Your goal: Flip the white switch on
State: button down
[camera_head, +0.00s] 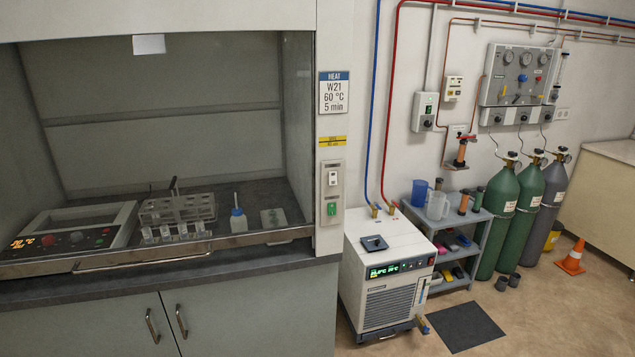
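A white switch (333,178) sits in the upper part of a pale control panel (325,193) on the right post of the fume hood. A green switch (331,209) is below it on the same panel. The white switch is small here, and I cannot tell its position. My gripper does not show in this view.
The hood holds a hotplate (70,240), a tube rack (178,209) and a small bottle (238,220). A white chiller (385,270) stands right of the hood, with a shelf cart (450,240) and gas cylinders (522,215) beyond. Open floor lies in front right.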

aim_at(332, 176)
jog(key=i+j+u, duration=0.15)
jog(key=i, duration=0.25)
jog(key=i+j+u, duration=0.1)
jog(key=i+j, duration=0.2)
jog(key=i, duration=0.15)
jog(key=i+j+u, duration=0.15)
jog(key=i, duration=0.3)
jog(key=i+l+u, duration=0.15)
jog(key=l, duration=0.2)
jog(key=i+l+u, duration=0.15)
jog(key=i+l, duration=0.15)
jog(key=i+l+u, duration=0.1)
jog(key=l, duration=0.4)
jog(key=k+l, duration=0.1)
jog(key=l, duration=0.25)
jog(key=l+u, duration=0.15)
jog(key=l, duration=0.25)
jog(key=k+l, duration=0.2)
jog(key=l, duration=0.15)
jog(key=i+u, duration=0.05)
